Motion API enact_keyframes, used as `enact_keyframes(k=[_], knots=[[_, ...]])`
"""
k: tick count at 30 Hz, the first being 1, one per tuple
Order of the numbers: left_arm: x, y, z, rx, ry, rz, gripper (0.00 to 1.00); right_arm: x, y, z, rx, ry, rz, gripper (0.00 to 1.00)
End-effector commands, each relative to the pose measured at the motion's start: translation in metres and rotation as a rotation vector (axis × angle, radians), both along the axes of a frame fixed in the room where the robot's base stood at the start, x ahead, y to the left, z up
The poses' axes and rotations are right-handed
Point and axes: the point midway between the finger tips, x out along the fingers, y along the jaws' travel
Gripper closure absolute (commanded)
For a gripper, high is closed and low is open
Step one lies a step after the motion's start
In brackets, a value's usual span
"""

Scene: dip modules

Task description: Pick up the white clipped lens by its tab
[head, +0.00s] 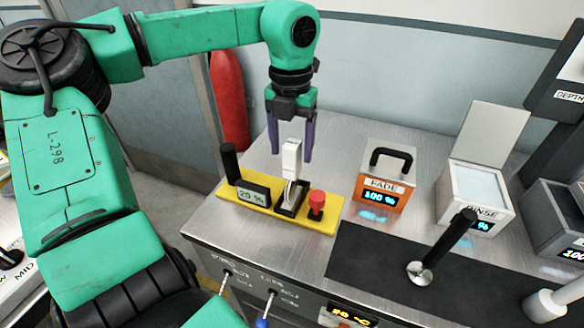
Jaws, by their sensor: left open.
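The white clipped lens (290,190) stands upright in a dark holder on a yellow base (323,220), with its white tab (291,157) pointing up. My left gripper (291,153) comes down from above with its two dark purple fingers apart. The fingers appear to be at the height of the tab, one to each side of it in the picture. I cannot tell whether they touch it or stand behind it. My right gripper does not show.
On the yellow base are a black handle, a display reading 20 % (248,194) and a red button (316,201). To the right stand an orange FADE box (383,182) with a black handle, and an open-lidded RINSE box (474,195). A black mat (375,262) with a dark lever lies in front.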

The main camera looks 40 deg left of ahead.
Motion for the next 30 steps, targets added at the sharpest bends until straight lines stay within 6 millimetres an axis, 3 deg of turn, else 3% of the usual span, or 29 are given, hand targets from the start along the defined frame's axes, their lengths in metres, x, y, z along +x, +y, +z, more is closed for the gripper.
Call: enact_keyframes(k=[6, 13, 14, 19, 30], knots=[[0.000, -0.002, -0.038, -0.003, 0.004, 0.001, 0.28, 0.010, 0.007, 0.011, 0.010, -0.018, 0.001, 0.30], [0.001, -0.001, -0.043, 0.001, 0.001, 0.001, 0.28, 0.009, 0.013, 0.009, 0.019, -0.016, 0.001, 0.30], [0.001, -0.001, -0.043, 0.001, 0.001, 0.001, 0.35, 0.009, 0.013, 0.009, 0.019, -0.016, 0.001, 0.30], [0.001, -0.001, -0.043, 0.001, 0.001, 0.001, 1.00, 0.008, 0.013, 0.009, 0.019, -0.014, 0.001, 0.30], [0.001, -0.001, -0.041, 0.001, 0.000, 0.001, 1.00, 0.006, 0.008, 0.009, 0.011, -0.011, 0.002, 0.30]])
